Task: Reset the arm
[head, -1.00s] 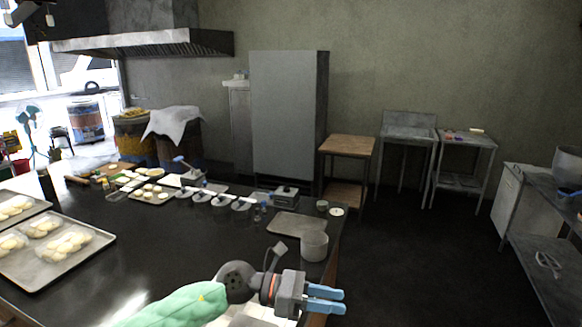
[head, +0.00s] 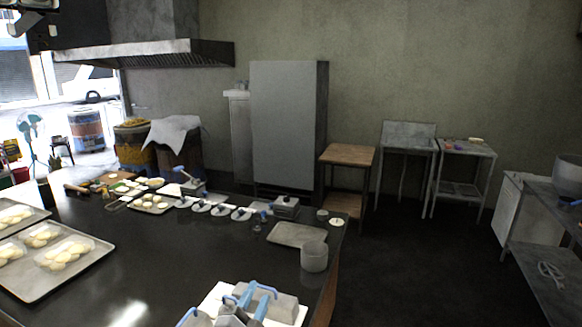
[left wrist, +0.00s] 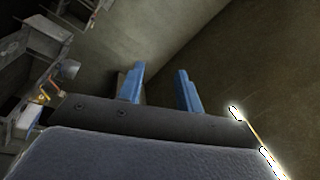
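In the left wrist view my left gripper (left wrist: 160,71) has its two blue fingers apart, with nothing between them. Beyond them is a plain grey-green wall (left wrist: 225,55). In the head view, grey and blue parts crowd the bottom edge over the near table end. They overlap a grey box on a white sheet, so I cannot clearly separate the gripper there. The green-sleeved forearm does not show.
The dark table (head: 150,262) holds dough trays (head: 95,270) at left, a flat tray (head: 270,235) and a grey container (head: 314,257) near its right edge. A wooden stand (head: 347,155) and a metal shelf (head: 530,255) stand beyond. The floor between is clear.

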